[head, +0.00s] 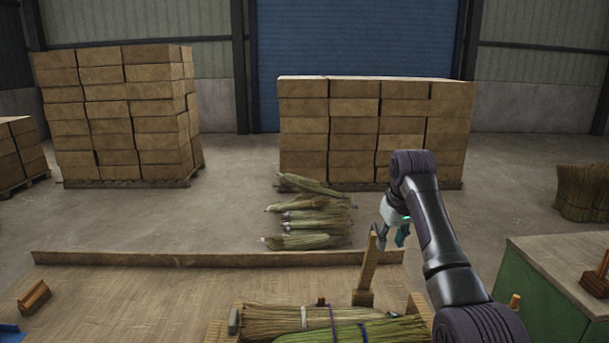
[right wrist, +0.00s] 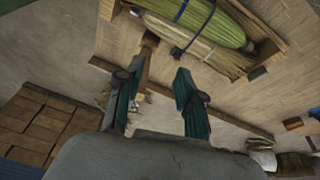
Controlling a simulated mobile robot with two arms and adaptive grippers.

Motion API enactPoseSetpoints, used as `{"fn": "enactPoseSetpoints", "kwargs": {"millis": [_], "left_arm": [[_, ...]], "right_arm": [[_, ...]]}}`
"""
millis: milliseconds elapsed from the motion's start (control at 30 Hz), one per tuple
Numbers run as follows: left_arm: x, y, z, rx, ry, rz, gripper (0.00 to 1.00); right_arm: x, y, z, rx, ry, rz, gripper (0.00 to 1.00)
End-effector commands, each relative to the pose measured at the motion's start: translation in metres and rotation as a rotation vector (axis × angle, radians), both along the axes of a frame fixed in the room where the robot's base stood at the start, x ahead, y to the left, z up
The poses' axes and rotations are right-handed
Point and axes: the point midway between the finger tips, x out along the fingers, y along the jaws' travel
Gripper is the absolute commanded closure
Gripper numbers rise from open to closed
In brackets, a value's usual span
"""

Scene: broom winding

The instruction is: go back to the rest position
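My right gripper (head: 392,238) hangs from its arm at the right of the head view, beside the top of an upright wooden post (head: 367,268). In the right wrist view, its two teal fingers (right wrist: 151,85) are spread apart with nothing held between them. Two straw bundles lie side by side in a wooden holder at the bench front: a tan one (head: 285,318) and a greener one (head: 375,331) with dark bands. Both also show at the top of the right wrist view (right wrist: 185,43). My left gripper is not in view.
A low wooden ledge (head: 200,259) runs along the bench's back edge. Several straw bundles (head: 310,222) lie piled beyond it. A green cabinet (head: 535,285) stands at the right. A wooden block (head: 34,297) lies at the left. Stacked boxes (head: 120,115) stand behind; the left bench top is mostly clear.

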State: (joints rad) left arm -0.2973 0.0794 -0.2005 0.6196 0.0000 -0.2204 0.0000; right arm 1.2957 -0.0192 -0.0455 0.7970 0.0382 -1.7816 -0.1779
Motion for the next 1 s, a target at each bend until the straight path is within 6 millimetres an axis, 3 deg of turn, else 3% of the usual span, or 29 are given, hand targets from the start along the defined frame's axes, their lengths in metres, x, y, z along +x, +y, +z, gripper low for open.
{"fn": "enactPoseSetpoints", "kwargs": {"millis": [100, 367, 667, 767, 867, 1000], "left_arm": [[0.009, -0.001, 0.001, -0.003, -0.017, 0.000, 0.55], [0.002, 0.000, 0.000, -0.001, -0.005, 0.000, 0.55], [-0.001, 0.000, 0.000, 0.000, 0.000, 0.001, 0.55], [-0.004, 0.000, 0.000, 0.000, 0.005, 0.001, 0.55], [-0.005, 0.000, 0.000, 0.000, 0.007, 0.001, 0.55], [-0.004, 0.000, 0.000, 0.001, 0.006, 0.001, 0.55]], "right_arm": [[-0.003, -0.002, -0.018, -0.002, 0.002, -0.006, 0.63], [-0.015, -0.007, -0.061, -0.005, 0.004, -0.020, 0.63], [-0.058, -0.014, -0.149, -0.014, 0.005, -0.045, 0.63], [-0.088, -0.017, -0.190, -0.018, 0.006, -0.055, 0.63], [-0.135, -0.020, -0.234, -0.025, 0.006, -0.062, 0.63], [-0.215, -0.020, -0.280, -0.028, 0.004, -0.066, 0.63]]}}
